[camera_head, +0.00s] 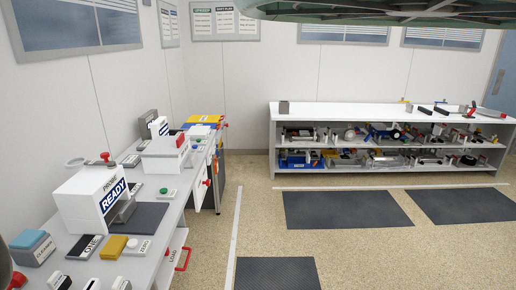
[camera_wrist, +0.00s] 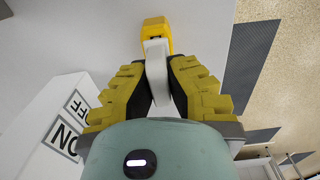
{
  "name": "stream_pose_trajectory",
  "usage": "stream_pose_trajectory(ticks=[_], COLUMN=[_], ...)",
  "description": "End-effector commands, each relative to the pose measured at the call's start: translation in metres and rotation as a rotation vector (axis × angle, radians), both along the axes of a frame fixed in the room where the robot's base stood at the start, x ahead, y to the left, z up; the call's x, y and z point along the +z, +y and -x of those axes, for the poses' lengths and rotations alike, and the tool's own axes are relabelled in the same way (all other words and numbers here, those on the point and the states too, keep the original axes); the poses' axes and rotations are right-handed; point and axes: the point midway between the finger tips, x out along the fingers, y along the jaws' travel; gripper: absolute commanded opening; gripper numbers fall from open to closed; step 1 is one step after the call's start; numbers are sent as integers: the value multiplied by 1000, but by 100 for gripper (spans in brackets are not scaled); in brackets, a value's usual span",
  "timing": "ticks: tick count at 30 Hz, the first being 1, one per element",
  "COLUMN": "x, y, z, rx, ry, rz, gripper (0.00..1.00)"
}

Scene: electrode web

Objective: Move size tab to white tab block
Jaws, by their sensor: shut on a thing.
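In the wrist view my gripper (camera_wrist: 160,100) has its yellow and black fingers closed on a slim white piece (camera_wrist: 156,62), which I take to be the size tab. A yellow piece (camera_wrist: 157,32) with a dark slot is at the far end of the white piece; I cannot tell whether they are joined. No lettering on the held piece is readable. I cannot pick out the white tab block with certainty in either view.
A white block marked ON and OFF (camera_wrist: 58,130) is left of the fingers. A loaded shelf (camera_head: 390,115) stands behind. The aisle floor is clear.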

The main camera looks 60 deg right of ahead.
Motion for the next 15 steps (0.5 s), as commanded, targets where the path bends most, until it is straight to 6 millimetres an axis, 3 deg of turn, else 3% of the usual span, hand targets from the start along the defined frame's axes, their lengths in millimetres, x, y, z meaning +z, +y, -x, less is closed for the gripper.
stream_pose_trajectory(ticks=[15], x=[17], y=[0], z=[-1], rx=[-2], ry=[-2], rz=[-1], gripper=[0])
